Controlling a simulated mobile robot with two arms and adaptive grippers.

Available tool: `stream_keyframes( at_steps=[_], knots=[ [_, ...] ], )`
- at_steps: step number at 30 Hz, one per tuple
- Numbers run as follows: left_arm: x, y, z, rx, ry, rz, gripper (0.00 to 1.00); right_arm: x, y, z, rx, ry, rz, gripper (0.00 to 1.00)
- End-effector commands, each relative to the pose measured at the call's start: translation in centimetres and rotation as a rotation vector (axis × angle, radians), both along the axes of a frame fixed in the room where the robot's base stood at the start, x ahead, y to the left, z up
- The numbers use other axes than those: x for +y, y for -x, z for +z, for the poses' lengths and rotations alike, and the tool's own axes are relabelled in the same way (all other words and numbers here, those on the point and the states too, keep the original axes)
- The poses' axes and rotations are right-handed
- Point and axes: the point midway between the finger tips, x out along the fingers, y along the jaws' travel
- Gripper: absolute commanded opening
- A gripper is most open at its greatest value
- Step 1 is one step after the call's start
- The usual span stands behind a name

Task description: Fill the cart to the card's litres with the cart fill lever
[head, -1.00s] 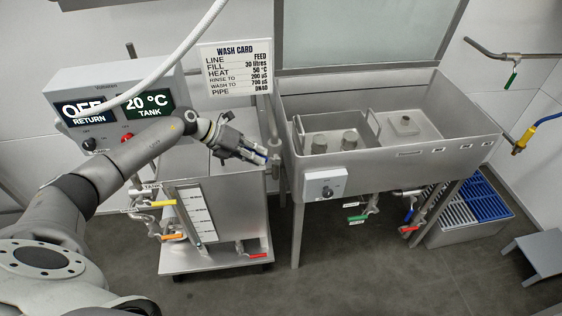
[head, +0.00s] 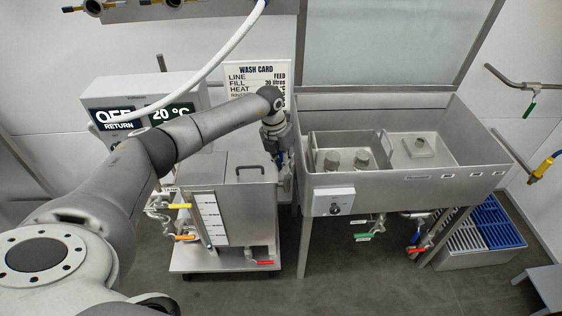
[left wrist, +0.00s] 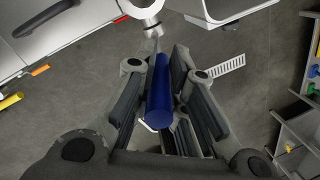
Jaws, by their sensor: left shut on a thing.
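My left gripper (head: 279,146) points down at the gap between the cart and the sink. In the left wrist view its fingers (left wrist: 165,72) lie on both sides of a blue lever handle (left wrist: 159,88), shut on it. The handle joins a grey metal fitting (left wrist: 148,22); I take it for the cart fill lever. The steel cart (head: 255,212) stands left of the sink with a white level gauge (head: 207,218) on its front; its level is too small to read. The wash card (head: 258,78) reads fill 30 litres, its lower part hidden by my arm. My right gripper is out of view.
The steel sink (head: 400,184) with a dial box (head: 334,202) stands right of the cart. A panel (head: 135,100) showing OFF and 20 °C stands behind my arm. A white hose (head: 225,48) hangs across it. Coloured valve handles sit low on the cart and sink.

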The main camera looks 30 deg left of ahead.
Motion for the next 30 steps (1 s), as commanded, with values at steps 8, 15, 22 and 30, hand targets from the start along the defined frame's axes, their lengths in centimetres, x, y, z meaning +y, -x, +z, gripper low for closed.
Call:
stream_keyframes(
  at_steps=[8,15,22,30],
  knots=[
    [-0.2,0.2,-0.3,0.020,-0.017,-0.003,0.00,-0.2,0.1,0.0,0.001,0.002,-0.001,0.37],
    [-0.3,0.2,-0.4,0.020,-0.016,-0.004,0.00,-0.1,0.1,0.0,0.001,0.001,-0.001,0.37],
    [-0.3,0.2,-0.3,0.020,-0.015,-0.004,0.33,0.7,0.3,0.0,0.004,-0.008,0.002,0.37],
    [0.2,0.3,3.4,0.011,-0.013,-0.004,0.37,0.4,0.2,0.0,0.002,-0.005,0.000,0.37]
  ],
)
